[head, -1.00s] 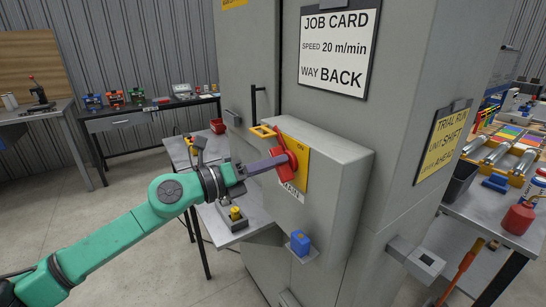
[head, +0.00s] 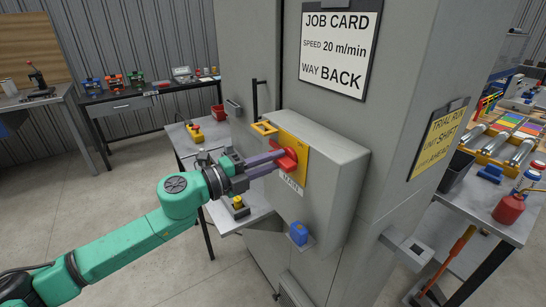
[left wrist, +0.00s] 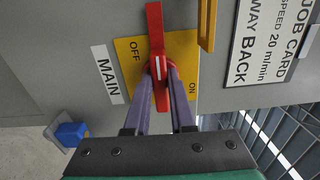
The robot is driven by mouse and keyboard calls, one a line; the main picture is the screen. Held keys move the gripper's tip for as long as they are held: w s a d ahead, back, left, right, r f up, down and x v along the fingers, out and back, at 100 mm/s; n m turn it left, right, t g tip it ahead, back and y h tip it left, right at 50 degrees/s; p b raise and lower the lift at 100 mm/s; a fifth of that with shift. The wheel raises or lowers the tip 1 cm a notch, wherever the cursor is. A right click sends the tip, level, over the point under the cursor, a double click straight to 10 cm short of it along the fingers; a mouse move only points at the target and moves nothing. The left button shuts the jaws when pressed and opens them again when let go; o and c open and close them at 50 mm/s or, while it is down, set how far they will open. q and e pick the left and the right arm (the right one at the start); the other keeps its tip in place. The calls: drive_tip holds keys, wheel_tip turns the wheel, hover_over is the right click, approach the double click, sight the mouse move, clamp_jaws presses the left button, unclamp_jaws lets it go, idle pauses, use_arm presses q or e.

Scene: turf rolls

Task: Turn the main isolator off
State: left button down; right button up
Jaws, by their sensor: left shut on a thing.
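The main isolator is a red handle (head: 287,160) on a yellow plate (head: 301,148) on the side of a grey box. In the left wrist view the plate (left wrist: 128,72) reads OFF and ON, and a white MAIN label (left wrist: 107,74) sits beside it. The red handle (left wrist: 155,30) lies crosswise to the OFF-to-ON direction, with a white mark at its hub. My left gripper (head: 277,161) is shut on the handle; its purple fingers (left wrist: 161,72) sit either side of it near the hub. My right gripper is not in view.
A yellow hasp (head: 264,127) sticks out above the isolator. A blue block (head: 299,232) sits on a small ledge below. A job card (head: 334,45) hangs on the cabinet above. A small table (head: 190,146) stands behind my left arm.

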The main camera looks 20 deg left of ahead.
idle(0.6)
use_arm(q)
drive_tip(key=c, duration=0.8)
unclamp_jaws()
drive_tip(key=shift+o, duration=0.2)
drive_tip(key=shift+s+a+f+n+b, duration=0.25)
drive_tip(key=shift+s+a+n+b, duration=0.1)
drive_tip(key=shift+b, duration=0.15)
drive_tip(key=b+v, duration=0.2)
drive_tip(key=v, duration=1.1)
drive_tip(key=shift+s+r+b, duration=0.2)
drive_tip(key=shift+b, duration=0.15)
drive_tip(key=shift+a, duration=0.1)
